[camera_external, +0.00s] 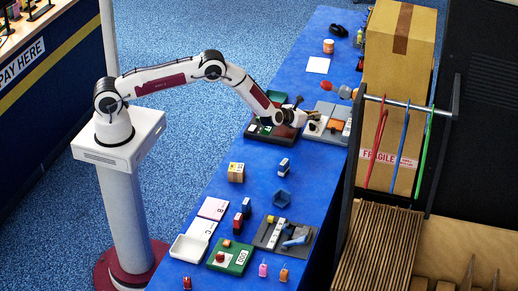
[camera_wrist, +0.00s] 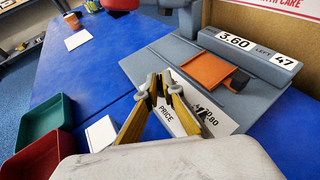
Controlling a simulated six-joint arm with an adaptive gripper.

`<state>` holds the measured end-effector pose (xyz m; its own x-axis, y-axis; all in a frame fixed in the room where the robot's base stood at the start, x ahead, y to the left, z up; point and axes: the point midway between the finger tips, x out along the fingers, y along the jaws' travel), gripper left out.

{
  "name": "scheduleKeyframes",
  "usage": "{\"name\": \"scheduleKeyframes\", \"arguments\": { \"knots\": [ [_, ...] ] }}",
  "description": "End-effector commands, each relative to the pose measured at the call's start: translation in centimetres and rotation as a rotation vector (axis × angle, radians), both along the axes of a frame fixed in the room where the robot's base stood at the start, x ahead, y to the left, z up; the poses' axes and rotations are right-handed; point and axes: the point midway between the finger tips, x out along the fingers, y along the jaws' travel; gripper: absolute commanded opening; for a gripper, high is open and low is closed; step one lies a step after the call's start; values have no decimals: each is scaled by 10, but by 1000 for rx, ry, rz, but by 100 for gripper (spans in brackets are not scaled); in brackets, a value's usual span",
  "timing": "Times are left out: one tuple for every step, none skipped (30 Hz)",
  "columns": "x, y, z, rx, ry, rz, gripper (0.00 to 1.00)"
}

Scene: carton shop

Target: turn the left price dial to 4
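A grey unit (camera_external: 331,124) stands at the far right part of the blue table. In the wrist view its sloped grey panel (camera_wrist: 150,66) bears a white strip (camera_wrist: 208,118) reading "PRICE", with further numbers partly covered. My gripper (camera_wrist: 163,84) is over this strip, its yellow-and-black fingers close together with a narrow gap. In the external view my gripper (camera_external: 300,112) is at the unit's left edge. I cannot make out the left price dial or its setting; the fingers cover part of that area. Whether they touch or hold anything is unclear.
An orange piece (camera_wrist: 207,70) sits on the panel, below a display plate (camera_wrist: 240,43) reading "3.60" and "LEFT 47". Green (camera_wrist: 45,120) and red (camera_wrist: 35,158) trays lie at left. A tall carton (camera_external: 398,75) stands behind, right.

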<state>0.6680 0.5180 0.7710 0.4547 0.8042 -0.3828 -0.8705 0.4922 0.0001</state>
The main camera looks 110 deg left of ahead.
Motion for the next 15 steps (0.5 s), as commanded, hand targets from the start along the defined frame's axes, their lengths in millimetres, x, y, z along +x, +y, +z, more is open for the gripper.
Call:
{"name": "scheduleKeyframes", "arguments": {
  "knots": [
    [0, 0, 0, 0, 0, 0, 0],
    [0, 0, 0, 0, 0, 0, 0],
    [0, 0, 0, 0, 0, 0, 0],
    [0, 0, 0, 0, 0, -1, 0],
    [0, 0, 0, 1, 0, -4, 0],
    [0, 1, 0, 2, 1, -7, 0],
    [0, 1, 1, 3, 0, -9, 0],
    [0, 1, 1, 2, 0, -13, 0],
    [-1, 1, 1, 3, -1, -19, 0],
    [-1, 2, 1, 3, -1, -24, 0],
    [-1, 2, 1, 3, 0, -30, 0],
    [-1, 2, 2, 5, -1, -40, 0],
    [-1, 3, 2, 5, -2, -45, 0],
    [-1, 3, 2, 6, -2, -52, 0],
    [-1, 3, 2, 6, -2, -61, 0]
  ]
}}
